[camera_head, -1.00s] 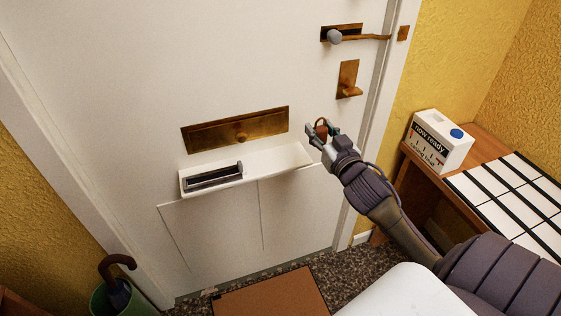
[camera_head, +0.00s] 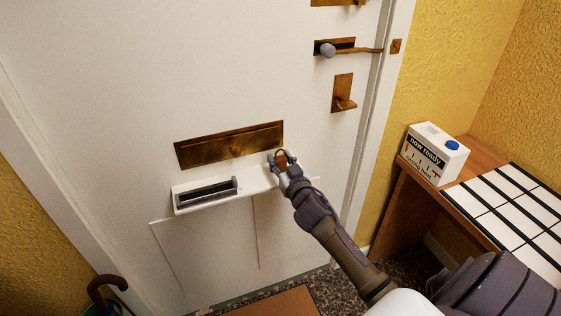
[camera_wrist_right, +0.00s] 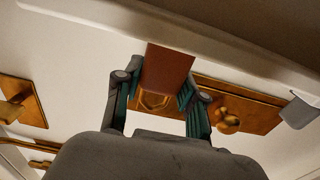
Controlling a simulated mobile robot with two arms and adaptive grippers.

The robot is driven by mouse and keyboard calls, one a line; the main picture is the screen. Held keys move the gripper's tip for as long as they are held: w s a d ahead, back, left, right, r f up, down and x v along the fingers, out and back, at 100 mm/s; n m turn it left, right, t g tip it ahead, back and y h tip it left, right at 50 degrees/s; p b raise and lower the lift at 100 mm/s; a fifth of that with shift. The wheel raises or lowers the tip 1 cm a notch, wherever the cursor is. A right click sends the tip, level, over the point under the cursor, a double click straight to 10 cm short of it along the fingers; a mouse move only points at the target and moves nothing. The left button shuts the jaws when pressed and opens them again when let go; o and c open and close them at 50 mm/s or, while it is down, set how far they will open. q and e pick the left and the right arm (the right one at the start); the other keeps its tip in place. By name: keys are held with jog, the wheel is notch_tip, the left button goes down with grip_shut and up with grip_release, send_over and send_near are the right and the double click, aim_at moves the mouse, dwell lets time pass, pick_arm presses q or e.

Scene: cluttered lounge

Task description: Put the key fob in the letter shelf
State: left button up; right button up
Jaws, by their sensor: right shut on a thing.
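The key fob (camera_head: 282,158) is a small brown tag held between the fingertips of my right gripper (camera_head: 283,161). In the right wrist view the brown fob (camera_wrist_right: 168,72) with a golden ring at its end sits between the teal finger pads of my right gripper (camera_wrist_right: 160,92). The letter shelf (camera_head: 256,183) is a white ledge on the door below the brass letter plate (camera_head: 205,152). In the head view my right gripper overlaps the shelf's right half; I cannot tell whether the fob touches it. My left gripper is not in view.
A dark, silver-edged item (camera_head: 205,193) lies on the shelf's left end. Brass door fittings (camera_head: 343,94) are above right. A wooden side table (camera_head: 398,190) with a white carton (camera_head: 434,155) stands right. An umbrella handle (camera_head: 104,283) shows at lower left.

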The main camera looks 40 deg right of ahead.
jog(key=o, duration=1)
